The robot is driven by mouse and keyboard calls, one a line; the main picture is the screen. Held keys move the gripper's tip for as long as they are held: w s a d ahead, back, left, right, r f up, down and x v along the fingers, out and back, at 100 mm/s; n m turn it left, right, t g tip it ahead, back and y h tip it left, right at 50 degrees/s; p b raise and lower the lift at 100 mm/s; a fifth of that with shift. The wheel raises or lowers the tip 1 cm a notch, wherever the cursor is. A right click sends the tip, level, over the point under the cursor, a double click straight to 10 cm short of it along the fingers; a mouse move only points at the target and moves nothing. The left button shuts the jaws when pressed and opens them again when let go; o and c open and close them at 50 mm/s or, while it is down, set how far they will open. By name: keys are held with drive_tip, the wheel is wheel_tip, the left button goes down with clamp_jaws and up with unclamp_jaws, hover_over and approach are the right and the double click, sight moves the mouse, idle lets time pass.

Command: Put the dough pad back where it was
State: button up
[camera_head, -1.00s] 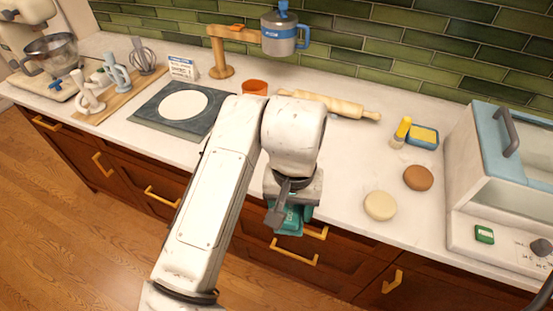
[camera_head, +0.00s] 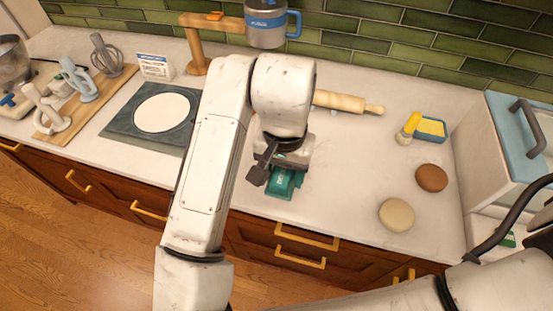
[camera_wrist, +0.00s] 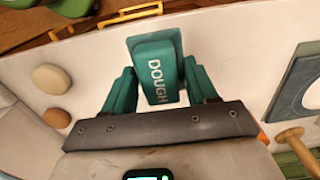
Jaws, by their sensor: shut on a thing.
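The dough pad (camera_wrist: 157,70) is a teal block with the word DOUGH in white, seen in the wrist view. It sits between the two teal fingers of my gripper (camera_wrist: 160,88), which is shut on it. In the head view my gripper (camera_head: 284,181) is over the front part of the white counter, left of the two round pieces. The pad there is hard to tell from the teal fingers. Whether the pad touches the counter is unclear.
Pale (camera_head: 396,215) and brown (camera_head: 431,178) rounds lie right of my gripper. Behind are a rolling pin (camera_head: 345,102), yellow brush (camera_head: 409,128) and blue-yellow sponge dish (camera_head: 431,128). A dark mat (camera_head: 120,127) with a white disc lies left. A blue-white appliance (camera_head: 505,130) stands right.

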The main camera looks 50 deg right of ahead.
drive_tip(key=w+d+f, duration=0.3)
drive_tip(key=w+d+f+p, duration=0.1)
drive_tip(key=w+d+f, duration=0.2)
drive_tip(key=shift+d+f, duration=0.25)
drive_tip(key=shift+f, duration=0.15)
drive_tip(key=shift+w+d+f, duration=0.25)
drive_tip(key=shift+d+f, duration=0.05)
drive_tip(key=shift+f, duration=0.15)
drive_tip(key=shift+w+d+f+p, duration=0.15)
drive_tip(key=shift+f+p, duration=0.45)
drive_tip(key=shift+f, duration=1.25)
drive_tip(key=shift+f, duration=0.1)
drive_tip(key=o, duration=1)
wheel_tip(320, 180, up, 12)
drive_tip(key=shift+r+b, duration=0.15)
drive_tip(key=shift+b, duration=0.45)
